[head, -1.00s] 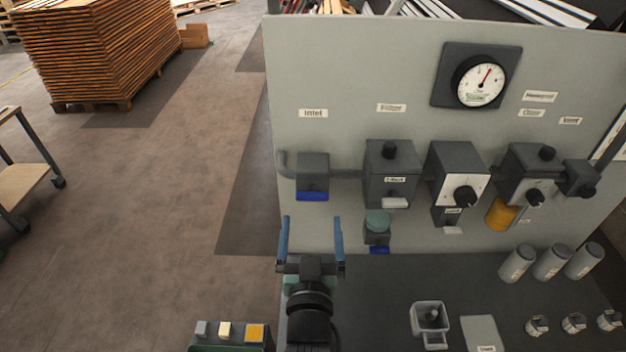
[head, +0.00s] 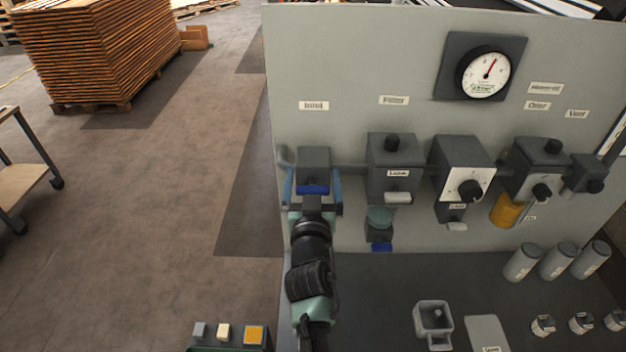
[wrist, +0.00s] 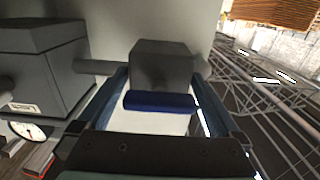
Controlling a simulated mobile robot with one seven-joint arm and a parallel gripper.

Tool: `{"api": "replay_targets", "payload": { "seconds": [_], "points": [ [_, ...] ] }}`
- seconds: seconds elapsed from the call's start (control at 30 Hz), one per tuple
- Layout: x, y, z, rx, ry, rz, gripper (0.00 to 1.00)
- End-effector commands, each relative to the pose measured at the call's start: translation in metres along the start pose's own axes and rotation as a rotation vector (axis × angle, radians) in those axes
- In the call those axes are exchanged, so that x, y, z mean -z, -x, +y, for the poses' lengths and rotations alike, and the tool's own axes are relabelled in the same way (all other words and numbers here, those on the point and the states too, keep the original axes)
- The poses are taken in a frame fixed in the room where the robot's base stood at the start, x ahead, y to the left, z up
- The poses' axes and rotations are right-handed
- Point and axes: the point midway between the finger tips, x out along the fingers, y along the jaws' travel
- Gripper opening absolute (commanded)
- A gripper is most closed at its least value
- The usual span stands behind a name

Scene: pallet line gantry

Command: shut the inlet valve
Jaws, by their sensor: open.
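The inlet valve (head: 313,160) is a dark grey block under the "Inlet" label at the left of the panel, with a blue handle (head: 313,189) along its lower front. The valve also shows in the wrist view (wrist: 163,65), with the blue handle (wrist: 160,102) lying crosswise. My gripper (head: 312,180) is open, its two blue fingers on either side of the handle. In the wrist view the fingers flank the handle, with the right finger very close to its end; I cannot tell whether they touch it.
A gauge (head: 485,71) sits at upper right. Grey cylinders (head: 522,263) stand on the dark bench.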

Motion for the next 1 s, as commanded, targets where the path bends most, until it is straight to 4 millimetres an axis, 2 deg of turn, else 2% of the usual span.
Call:
{"api": "replay_targets", "payload": {
  "seconds": [0.17, 0.57, 0.83, 1.0],
  "points": [
    [0.0001, 0.0001, 0.0001, 0.0, 0.0, 0.0, 0.98],
    [-0.0001, 0.0004, 0.0001, 0.0, 0.001, 0.0, 0.27],
    [-0.0002, 0.0004, 0.0002, 0.0, 0.03, 0.0, 0.27],
    [-0.0003, 0.0004, 0.0004, -0.001, 0.107, 0.0, 0.27]
  ]
}}
